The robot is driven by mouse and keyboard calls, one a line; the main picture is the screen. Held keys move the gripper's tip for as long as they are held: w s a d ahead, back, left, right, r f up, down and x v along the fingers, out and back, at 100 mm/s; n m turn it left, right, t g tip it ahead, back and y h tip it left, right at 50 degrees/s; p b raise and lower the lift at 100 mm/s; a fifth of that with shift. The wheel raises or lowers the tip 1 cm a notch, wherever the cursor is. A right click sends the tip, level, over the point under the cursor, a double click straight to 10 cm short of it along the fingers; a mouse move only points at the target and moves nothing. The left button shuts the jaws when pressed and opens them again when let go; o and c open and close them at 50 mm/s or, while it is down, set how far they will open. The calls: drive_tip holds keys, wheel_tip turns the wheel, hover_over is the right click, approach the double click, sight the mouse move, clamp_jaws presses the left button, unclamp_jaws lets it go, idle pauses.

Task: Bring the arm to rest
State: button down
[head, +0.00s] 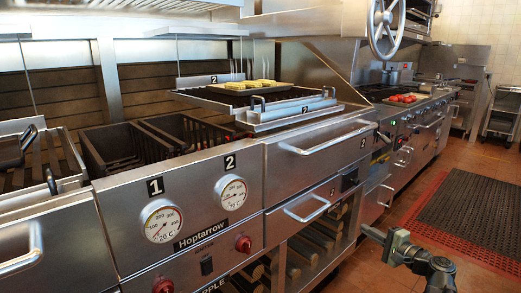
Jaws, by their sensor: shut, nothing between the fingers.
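My arm shows at the bottom right, in front of the stainless cooking line and above the tiled floor. My gripper (368,231) is at the arm's left end, pointing left toward the lower front of the line. It is shut and empty. It looks apart from the steel fronts, though the exact gap cannot be told. The lower part of my arm is cut off by the bottom edge of the picture.
A steel counter (190,205) with dials, drawers with bar handles (325,143) and grill tops runs along the left and middle. Yellow food (250,84) and red food (402,98) lie on the grills. A black floor mat (475,215) and open floor are at the right.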

drive_tip(key=s+a+f+n+g+y, duration=0.1)
drive_tip(key=a+f+n+g, duration=0.3)
drive_tip(key=a, duration=0.8)
drive_tip(key=s+a+f+n+g+y, duration=0.1)
drive_tip(key=a+f+n+g, duration=0.3)
drive_tip(key=a, duration=0.7)
drive_tip(key=s+a+f+n+g+h, duration=0.3)
drive_tip(key=s+f+n+g+h, duration=0.25)
drive_tip(key=s+f, duration=0.4)
drive_tip(key=s+d+f+g+h+p, duration=0.1)
drive_tip(key=s+d+g+h+p, duration=0.15)
drive_tip(key=d+h, duration=0.4)
wheel_tip(320, 180, up, 36)
drive_tip(key=t+y+p, duration=0.1)
drive_tip(key=p, duration=3.5)
drive_tip(key=shift+d+y, duration=0.4)
drive_tip(key=shift+f, duration=0.15)
